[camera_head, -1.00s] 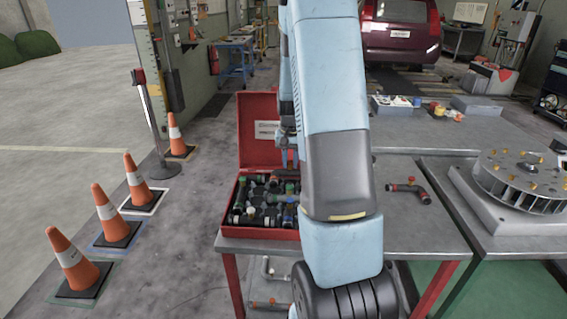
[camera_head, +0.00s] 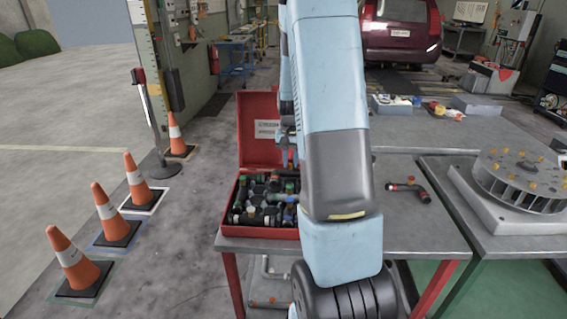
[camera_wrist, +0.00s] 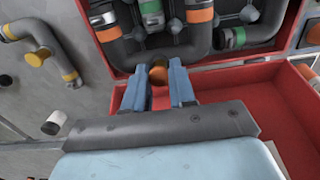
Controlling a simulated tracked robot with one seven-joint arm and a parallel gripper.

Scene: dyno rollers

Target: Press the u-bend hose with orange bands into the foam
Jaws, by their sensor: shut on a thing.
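The u-bend hose with orange bands (camera_wrist: 151,54) is dark. Its orange bands show near the top of the wrist view, with the bend towards my fingers. My gripper (camera_wrist: 158,82) is shut on its orange-brown knob (camera_wrist: 158,71). The hose is at the foam side of the red case (camera_wrist: 218,63), beside other hoses; I cannot tell how deep it sits. In the head view, my gripper (camera_head: 289,159) is over the back of the open case (camera_head: 236,183), near the upright lid, and my arm hides part of it.
A yellow-banded hose (camera_wrist: 41,48) and a white-capped piece (camera_wrist: 54,122) lie on the grey table in the wrist view. A dark hose with a red cap (camera_head: 408,190) lies right of my arm. A finned turntable (camera_head: 522,180) stands at the far right. Cones (camera_head: 115,226) stand on the floor left.

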